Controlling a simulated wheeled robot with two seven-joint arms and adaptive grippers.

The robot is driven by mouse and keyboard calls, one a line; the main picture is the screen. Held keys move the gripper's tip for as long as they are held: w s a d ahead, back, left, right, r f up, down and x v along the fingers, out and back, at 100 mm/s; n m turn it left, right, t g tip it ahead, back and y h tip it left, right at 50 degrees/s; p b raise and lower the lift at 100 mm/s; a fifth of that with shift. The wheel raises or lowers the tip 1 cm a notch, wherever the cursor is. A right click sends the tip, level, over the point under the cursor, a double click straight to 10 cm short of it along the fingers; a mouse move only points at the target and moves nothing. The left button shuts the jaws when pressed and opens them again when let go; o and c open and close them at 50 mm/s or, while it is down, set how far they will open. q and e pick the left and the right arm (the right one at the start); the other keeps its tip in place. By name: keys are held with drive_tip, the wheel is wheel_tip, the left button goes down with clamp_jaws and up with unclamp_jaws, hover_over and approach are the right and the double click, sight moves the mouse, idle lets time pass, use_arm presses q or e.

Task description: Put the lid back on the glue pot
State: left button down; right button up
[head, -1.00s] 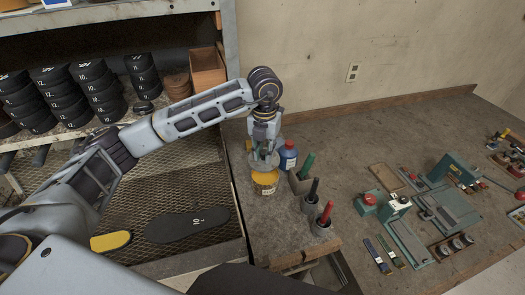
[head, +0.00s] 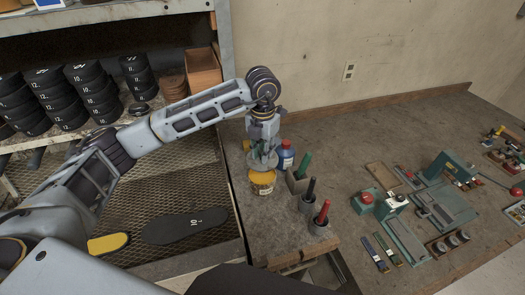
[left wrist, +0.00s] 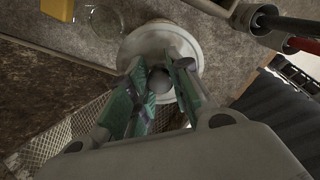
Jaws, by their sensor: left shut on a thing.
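The glue pot (head: 262,187) is a yellow tub on the near-left part of the bench, with yellow showing at its top. My left gripper (head: 263,150) is above it, pointing down, shut on the knob of the pale round lid (head: 262,165). The lid looks roughly level and covers the back part of the pot's top in the head view; I cannot tell whether it touches the rim. The left wrist view shows the lid (left wrist: 155,38) with its grey knob (left wrist: 160,82) between my green-padded fingers; the pot is hidden there. My right gripper is not in view.
A blue bottle (head: 286,155) stands close behind the pot on the right. Holders with green, black and red-handled tools (head: 322,213) stand to the right. A mesh shelf with a black sole (head: 186,225) lies left. Green fixtures (head: 435,205) stand further right.

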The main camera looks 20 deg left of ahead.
use_arm(q)
drive_tip(key=shift+f, duration=0.25)
drive_tip(key=shift+f+b, duration=0.75)
drive_tip(key=shift+f, duration=1.1)
drive_tip(key=shift+f+b, duration=0.95)
drive_tip(key=shift+f, duration=0.15)
drive_tip(key=shift+s+b, duration=0.1)
drive_tip(key=shift+b, duration=0.35)
drive_tip(key=shift+f+b, duration=0.15)
drive_tip(key=shift+b, duration=0.45)
idle(1.5)
idle(0.4)
drive_tip(key=c, duration=1.2)
unclamp_jaws()
drive_tip(key=shift+c, duration=0.2)
drive_tip(key=shift+o, duration=0.5)
